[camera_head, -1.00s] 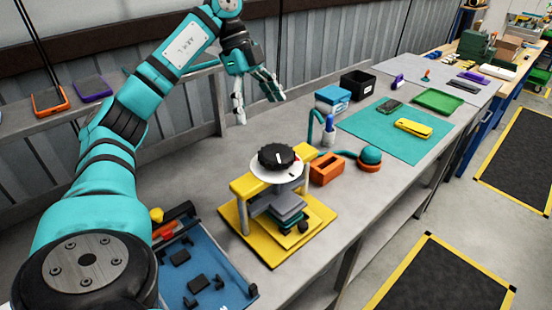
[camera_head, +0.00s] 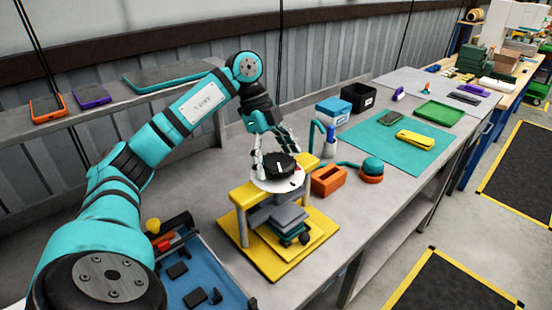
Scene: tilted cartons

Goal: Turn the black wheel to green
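The black wheel (camera_head: 277,166) lies flat on a white round dial plate (camera_head: 270,185) on top of a yellow press-like stand (camera_head: 243,195). A white pointer mark shows on the right part of the wheel. No green mark on the plate can be made out. My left gripper (camera_head: 277,163) comes down from above, its fingers spread at the left and the far right of the wheel. Whether the fingers touch the wheel cannot be told. My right gripper is not in view.
Grey and green plates (camera_head: 288,216) lie stacked inside the stand. A blue tray (camera_head: 196,285) with small parts lies at the front left. A teal mat (camera_head: 372,141) holds a yellow device (camera_head: 416,139).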

